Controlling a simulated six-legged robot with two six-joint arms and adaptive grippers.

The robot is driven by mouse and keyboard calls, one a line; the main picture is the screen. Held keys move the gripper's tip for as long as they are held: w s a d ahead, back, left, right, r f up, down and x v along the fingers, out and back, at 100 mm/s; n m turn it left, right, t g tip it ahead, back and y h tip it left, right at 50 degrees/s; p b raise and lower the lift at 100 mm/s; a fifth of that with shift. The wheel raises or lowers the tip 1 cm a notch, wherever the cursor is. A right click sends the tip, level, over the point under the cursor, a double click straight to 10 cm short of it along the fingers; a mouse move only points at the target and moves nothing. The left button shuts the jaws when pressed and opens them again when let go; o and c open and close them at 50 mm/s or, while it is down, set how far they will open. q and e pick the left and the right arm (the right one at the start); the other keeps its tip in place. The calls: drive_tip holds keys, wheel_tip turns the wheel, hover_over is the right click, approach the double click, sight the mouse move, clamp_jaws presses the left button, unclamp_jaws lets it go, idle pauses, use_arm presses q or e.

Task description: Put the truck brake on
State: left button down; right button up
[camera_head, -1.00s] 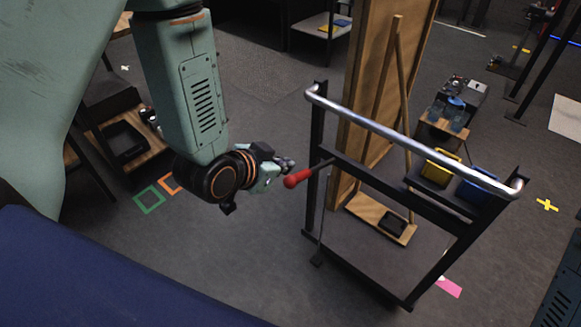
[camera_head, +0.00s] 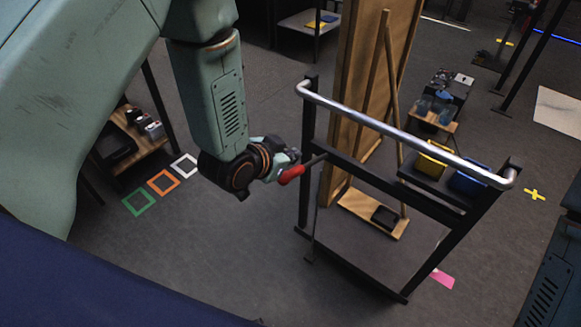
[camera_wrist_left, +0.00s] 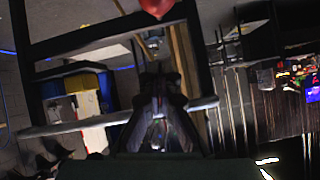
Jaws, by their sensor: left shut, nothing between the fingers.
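The truck (camera_head: 375,121) is a dark-framed cart with a shiny push bar across its top. Its brake lever is a dark rod with a red grip (camera_head: 291,174), sticking out to the left from the near-left post and sloping down toward the grip. The red grip also shows at the top edge of the wrist view (camera_wrist_left: 157,7). My left gripper (camera_head: 295,155) is shut and empty, just above and beside the red grip. I cannot tell whether it touches it. In the wrist view the shut fingers (camera_wrist_left: 159,100) point toward the truck frame. My right gripper is out of view.
A low shelf (camera_head: 130,150) stands behind my left arm. Floor left of the truck is clear.

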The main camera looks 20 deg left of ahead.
sight(291, 173)
use_arm(q)
drive_tip(key=f, duration=0.1)
drive_tip(key=w+f, duration=0.1)
drive_tip(key=f, duration=0.3)
drive_tip(key=shift+w+a+f+b, duration=0.15)
drive_tip(key=shift+a+b, duration=0.1)
drive_tip(key=shift+b, duration=0.15)
drive_tip(key=shift+d+f, duration=0.1)
drive_tip(key=shift+d, duration=0.05)
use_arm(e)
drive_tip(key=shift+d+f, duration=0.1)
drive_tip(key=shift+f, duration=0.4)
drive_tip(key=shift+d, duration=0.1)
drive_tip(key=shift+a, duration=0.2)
use_arm(q)
drive_tip(key=shift+f, duration=0.15)
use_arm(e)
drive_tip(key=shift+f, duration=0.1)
